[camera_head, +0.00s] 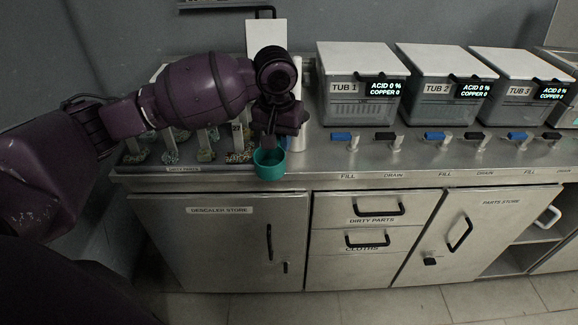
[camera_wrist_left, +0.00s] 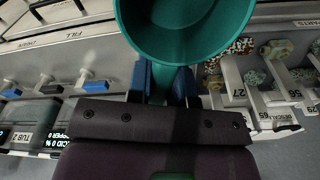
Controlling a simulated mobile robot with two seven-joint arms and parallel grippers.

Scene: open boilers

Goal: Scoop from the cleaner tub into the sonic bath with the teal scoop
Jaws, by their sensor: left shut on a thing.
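My left gripper (camera_head: 269,142) is shut on the teal scoop (camera_head: 269,164) and holds it at the front edge of the steel counter. In the left wrist view the scoop (camera_wrist_left: 187,45) is a round, deep cup between the blue fingers (camera_wrist_left: 163,80). The part of its inside that shows is plain teal, with no contents seen; part of the cup is cut off by the frame. I cannot pick out the cleaner tub or the sonic bath in either view. My right gripper is not in view.
Boilers labelled TUB 1 (camera_head: 347,97), TUB 2 (camera_head: 437,97) and TUB 3 (camera_head: 513,96) stand closed on the counter, with blue and black valves in front. Tagged, crusted parts (camera_head: 205,152) stand left of the scoop. A white panel (camera_head: 266,33) rises behind my arm.

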